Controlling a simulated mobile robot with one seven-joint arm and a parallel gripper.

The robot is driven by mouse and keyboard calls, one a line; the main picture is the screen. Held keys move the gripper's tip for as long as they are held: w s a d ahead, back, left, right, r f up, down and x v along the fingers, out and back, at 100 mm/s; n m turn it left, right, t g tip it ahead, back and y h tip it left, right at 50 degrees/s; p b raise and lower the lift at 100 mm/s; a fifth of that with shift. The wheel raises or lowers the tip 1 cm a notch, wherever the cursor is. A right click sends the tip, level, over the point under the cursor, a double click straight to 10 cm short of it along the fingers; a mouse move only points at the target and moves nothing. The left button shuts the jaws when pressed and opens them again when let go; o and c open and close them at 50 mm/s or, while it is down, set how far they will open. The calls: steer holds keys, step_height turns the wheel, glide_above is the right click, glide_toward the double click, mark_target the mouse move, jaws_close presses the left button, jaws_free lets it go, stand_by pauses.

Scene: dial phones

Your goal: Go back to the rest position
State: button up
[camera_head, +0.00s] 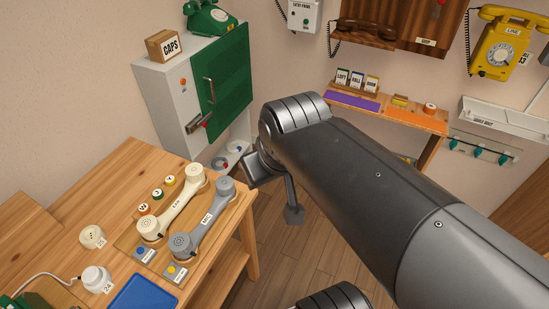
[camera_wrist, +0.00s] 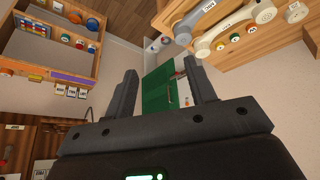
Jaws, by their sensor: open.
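My gripper (camera_head: 272,188) hangs at the end of my dark arm, over the floor to the right of the wooden table (camera_head: 120,160). In the wrist view, my gripper (camera_wrist: 160,66) has its two fingers apart, with nothing held between them. The green cabinet door (camera_wrist: 157,90) shows beyond the gap, in the background. A cream handset (camera_head: 172,205) and a grey handset (camera_head: 203,218) lie side by side on a wooden board on the table. My arm hides part of the floor and the right side of the room.
A white cabinet (camera_head: 165,85) with a green door (camera_head: 222,80) stands behind the table. A CAPS box (camera_head: 165,46) and a green phone (camera_head: 208,17) sit on it. A wooden shelf (camera_head: 440,123) and a yellow wall phone (camera_head: 500,50) are at the back right.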

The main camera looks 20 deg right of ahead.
steer(key=d, duration=0.1)
steer(key=s+d+m, duration=0.1)
steer(key=d+m, duration=0.1)
steer(key=shift+s+r, duration=0.25)
steer(key=shift+s, duration=0.1)
stand_by(2.3)
